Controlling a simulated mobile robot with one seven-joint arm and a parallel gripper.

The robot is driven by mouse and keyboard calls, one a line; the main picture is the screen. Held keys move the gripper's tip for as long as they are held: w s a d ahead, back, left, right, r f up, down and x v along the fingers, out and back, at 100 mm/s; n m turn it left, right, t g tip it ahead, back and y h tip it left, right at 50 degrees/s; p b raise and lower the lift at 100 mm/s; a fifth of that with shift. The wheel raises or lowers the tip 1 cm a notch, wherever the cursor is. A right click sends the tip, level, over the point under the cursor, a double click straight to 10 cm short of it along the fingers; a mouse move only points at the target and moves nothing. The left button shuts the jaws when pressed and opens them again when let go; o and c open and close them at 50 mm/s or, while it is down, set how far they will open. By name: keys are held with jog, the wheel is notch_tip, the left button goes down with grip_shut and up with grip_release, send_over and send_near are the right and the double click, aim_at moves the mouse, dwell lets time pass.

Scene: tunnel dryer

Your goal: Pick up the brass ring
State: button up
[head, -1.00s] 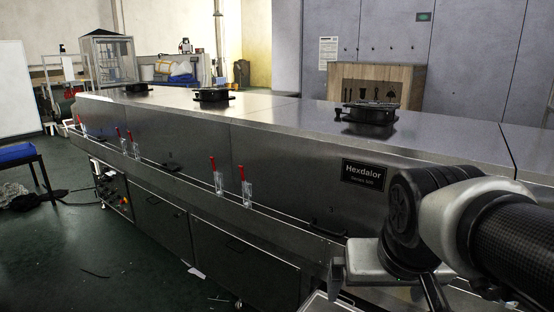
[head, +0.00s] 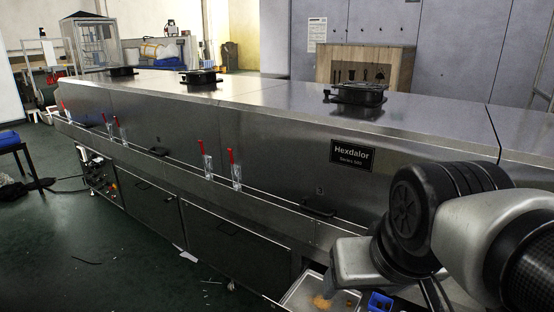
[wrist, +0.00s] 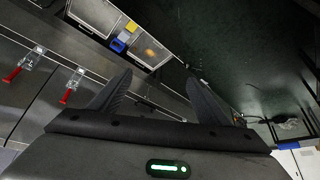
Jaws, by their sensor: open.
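I cannot make out a brass ring for certain in either view. A shallow metal tray (head: 300,290) at the bottom edge of the head view holds a small orange-tan patch (head: 322,301), too small to identify. In the wrist view an orange spot (wrist: 150,53) shows in a light tray (wrist: 153,40). My gripper (wrist: 160,76) is open, its two dark ribbed fingers spread with nothing between them. The trays lie beyond the fingertips, apart from them. In the head view my arm is at the lower right and hides part of the area beside the tray.
A long steel dryer marked Hexdalor (head: 270,150) fills the middle, with red-handled clamps (head: 231,170) along its front ledge. A blue bin (head: 380,301) is beside the tray. A yellow item (wrist: 131,26) shows between trays. Green floor (head: 110,240) is mostly open at left.

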jog(key=shift+m+h, duration=0.5)
jog(key=w+d, duration=0.1)
jog(key=w, duration=0.1)
jog(key=w+d, duration=0.1)
jog(key=w, duration=0.2)
jog(key=w+f, duration=0.1)
jog(key=w, duration=0.2)
jog(key=shift+w+d+b, duration=0.15)
jog(key=shift+d+b, duration=0.15)
jog(key=shift+d, duration=0.1)
jog(key=c, duration=1)
jog(key=m+g+b, duration=0.1)
jog(key=m+b, duration=0.2)
jog(key=b, duration=0.2)
send_over(349, 302)
jog(key=s, duration=0.3)
jog(key=f, duration=5.2)
jog(key=shift+a+f, duration=0.25)
jog(key=shift+a, duration=0.15)
jog(key=shift+c, duration=0.2)
jog(key=shift+b+x, duration=1.15)
jog(key=shift+x, duration=1.85)
